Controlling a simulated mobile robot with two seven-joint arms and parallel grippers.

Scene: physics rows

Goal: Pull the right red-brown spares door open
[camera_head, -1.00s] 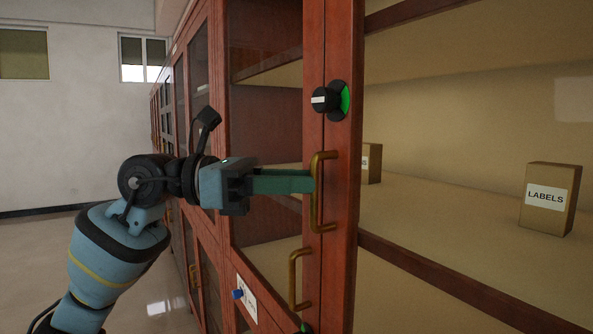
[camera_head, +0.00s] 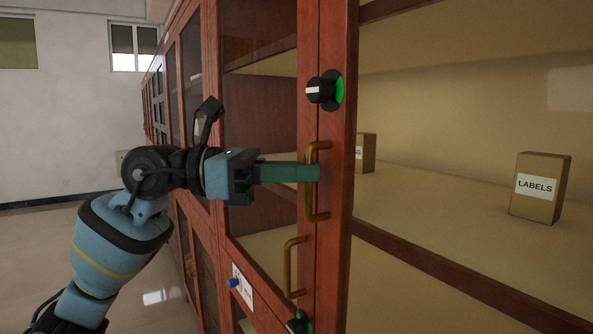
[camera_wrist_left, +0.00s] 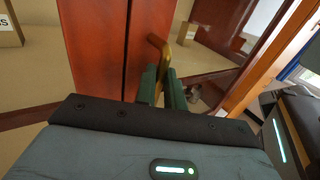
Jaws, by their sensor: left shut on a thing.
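The right red-brown door (camera_head: 335,220) shows as a wooden stile with a wide pane to its right. A brass bar handle (camera_head: 311,205) is on it near the seam. My left gripper (camera_head: 314,173), with green fingers, is shut on this handle's upright bar. In the left wrist view the handle (camera_wrist_left: 157,44) runs down between the fingertips (camera_wrist_left: 161,82). A black knob (camera_head: 322,91) with a white mark and a green patch sits above the handle. I cannot see a clear gap at the door's edge. My right gripper is in neither view.
A box marked LABELS (camera_head: 540,190) stands on the shelf behind the pane. More cabinets run back along the left, with open floor (camera_head: 60,260) beside them.

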